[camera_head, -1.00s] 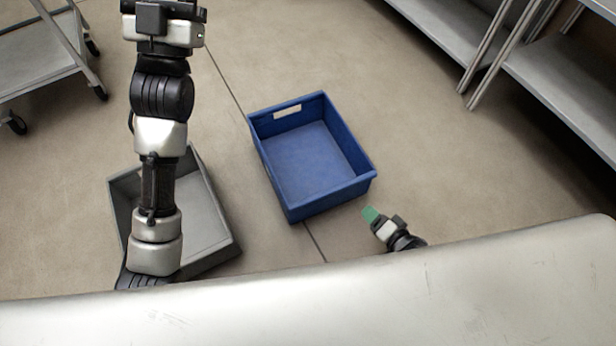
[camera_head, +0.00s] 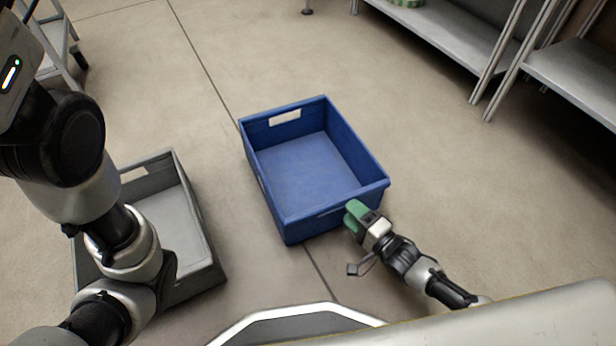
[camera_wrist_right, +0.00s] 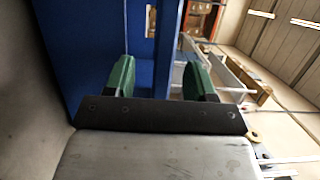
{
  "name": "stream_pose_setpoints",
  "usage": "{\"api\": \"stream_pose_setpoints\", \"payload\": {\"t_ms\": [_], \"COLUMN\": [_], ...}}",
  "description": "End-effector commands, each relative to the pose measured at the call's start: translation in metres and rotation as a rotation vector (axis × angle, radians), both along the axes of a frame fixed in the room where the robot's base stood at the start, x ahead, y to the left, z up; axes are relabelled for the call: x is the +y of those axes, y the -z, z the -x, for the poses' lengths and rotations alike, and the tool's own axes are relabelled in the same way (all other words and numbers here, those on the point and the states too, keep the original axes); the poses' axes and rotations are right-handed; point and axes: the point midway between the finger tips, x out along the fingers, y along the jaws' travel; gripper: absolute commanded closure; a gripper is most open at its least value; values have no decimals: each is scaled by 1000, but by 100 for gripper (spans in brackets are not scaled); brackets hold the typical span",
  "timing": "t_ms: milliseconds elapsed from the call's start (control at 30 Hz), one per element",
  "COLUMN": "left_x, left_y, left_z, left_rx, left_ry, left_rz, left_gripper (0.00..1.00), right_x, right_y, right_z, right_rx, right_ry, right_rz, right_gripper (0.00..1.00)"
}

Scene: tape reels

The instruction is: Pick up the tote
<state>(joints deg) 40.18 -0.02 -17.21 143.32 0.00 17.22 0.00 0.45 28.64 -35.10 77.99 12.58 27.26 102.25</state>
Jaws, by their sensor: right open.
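The blue tote (camera_head: 300,170) stands upright and empty on the floor, with a handle slot in its far wall and another in its near wall. My right gripper (camera_head: 352,212) is at the near wall, close to its right corner. In the right wrist view its green fingers (camera_wrist_right: 160,82) are spread apart, with part of the blue tote (camera_wrist_right: 80,45) showing behind and between them. I cannot tell whether they touch the wall. My left arm crosses the left side of the head view; its gripper is not visible.
A grey tote (camera_head: 205,235) stands on the floor to the left, partly hidden by my left arm. A metal shelf unit (camera_head: 450,35) is at the upper right and a wheeled cart (camera_head: 60,45) at the upper left. The floor beyond the blue tote is clear.

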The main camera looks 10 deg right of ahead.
Motion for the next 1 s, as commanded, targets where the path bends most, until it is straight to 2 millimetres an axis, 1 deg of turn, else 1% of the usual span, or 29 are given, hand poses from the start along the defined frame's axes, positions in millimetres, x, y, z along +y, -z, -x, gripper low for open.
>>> {"api": "stream_pose_setpoints", "payload": {"t_ms": [133,300,400,533,733,1000], "left_x": [0,0,0,0,0,0], "left_y": [12,35,43,45,43,43], "left_z": [0,0,0,0,0,-1], "left_rx": [1,1,1,1,1,2], "left_ry": [0,0,-1,-1,-1,-1], "left_rz": [0,0,-1,-1,-1,-1], "left_gripper": [57,57,57,57,57,57], "right_x": [5,13,20,23,24,23], "right_y": [2,0,-2,-4,-5,-5], "right_z": [-11,-33,-44,-49,-49,-49], "right_rx": [-2,-4,-2,1,2,2], "right_ry": [0,0,0,1,1,1], "right_rz": [-2,0,-2,1,1,1], "right_gripper": [45,45,45,45,45,86]}}
